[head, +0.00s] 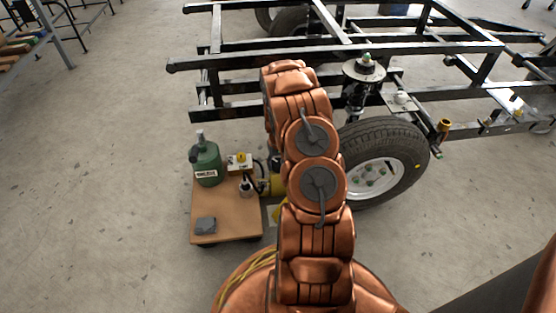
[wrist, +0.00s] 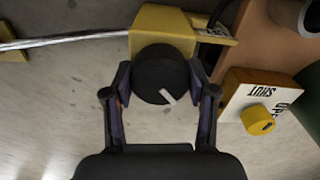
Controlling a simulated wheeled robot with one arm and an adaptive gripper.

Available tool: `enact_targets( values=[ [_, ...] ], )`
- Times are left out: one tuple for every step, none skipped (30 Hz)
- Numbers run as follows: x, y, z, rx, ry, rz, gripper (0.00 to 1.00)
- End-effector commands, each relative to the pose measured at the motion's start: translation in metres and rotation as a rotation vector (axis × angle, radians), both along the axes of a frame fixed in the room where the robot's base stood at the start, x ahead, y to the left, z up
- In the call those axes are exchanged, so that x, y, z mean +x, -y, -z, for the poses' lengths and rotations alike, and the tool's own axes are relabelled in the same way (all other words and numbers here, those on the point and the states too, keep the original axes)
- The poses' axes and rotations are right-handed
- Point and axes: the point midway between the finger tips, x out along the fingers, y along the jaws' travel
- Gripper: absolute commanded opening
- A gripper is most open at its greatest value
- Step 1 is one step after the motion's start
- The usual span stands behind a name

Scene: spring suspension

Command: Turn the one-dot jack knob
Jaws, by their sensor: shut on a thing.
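In the wrist view a round black knob (wrist: 158,72) with a white pointer line sits on the end of a yellow block (wrist: 160,25). The pointer slants toward the lower right of the picture. My gripper (wrist: 161,84) has one finger on each side of the knob and is shut on it. I cannot make out a dot on the knob. In the head view the yellow body (head: 277,185) shows beside the cart, partly behind my copper arm, which hides most of the gripper and knob.
A yellow knob (wrist: 258,119) on a white plate marked SHUT is right of my gripper. A wooden cart (head: 226,222) carries a green bottle (head: 206,163) and a grey block (head: 205,225). A tyre (head: 385,140) and black frame (head: 330,52) stand behind.

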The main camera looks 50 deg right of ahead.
Motion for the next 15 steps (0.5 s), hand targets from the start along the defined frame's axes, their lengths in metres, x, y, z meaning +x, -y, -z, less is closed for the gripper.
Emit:
enact_targets(
  values=[
    [0.0002, -0.0008, -0.0034, 0.002, 0.0, 0.04, 0.22],
    [0.0001, -0.0008, -0.0033, 0.001, 0.0, 0.064, 0.22],
    [-0.0001, -0.0007, -0.0031, 0.002, -0.001, 0.095, 0.22],
    [-0.0001, -0.0007, -0.003, 0.002, -0.001, 0.119, 0.22],
    [-0.0001, -0.0008, -0.0028, 0.002, -0.001, 0.141, 0.22],
    [-0.0001, -0.0008, -0.0025, 0.002, -0.001, 0.17, 0.22],
    [-0.0003, -0.0009, -0.0022, 0.002, -0.002, 0.189, 0.22],
    [-0.0002, -0.0008, -0.0021, 0.002, -0.002, 0.209, 0.22],
    [-0.0004, -0.001, -0.0016, 0.002, -0.002, 0.233, 0.22],
    [-0.0004, -0.001, -0.0014, 0.002, -0.002, 0.25, 0.22],
    [-0.0004, -0.001, -0.0012, 0.002, -0.002, 0.266, 0.22],
    [-0.0005, -0.001, -0.001, 0.002, -0.002, 0.285, 0.22],
    [-0.0005, -0.0009, -0.0008, 0.002, -0.002, 0.298, 0.22],
    [-0.0006, -0.0008, -0.0006, 0.001, -0.003, 0.31, 0.22],
    [-0.0006, -0.0007, -0.0004, 0.001, -0.003, 0.325, 0.22]
  ],
)
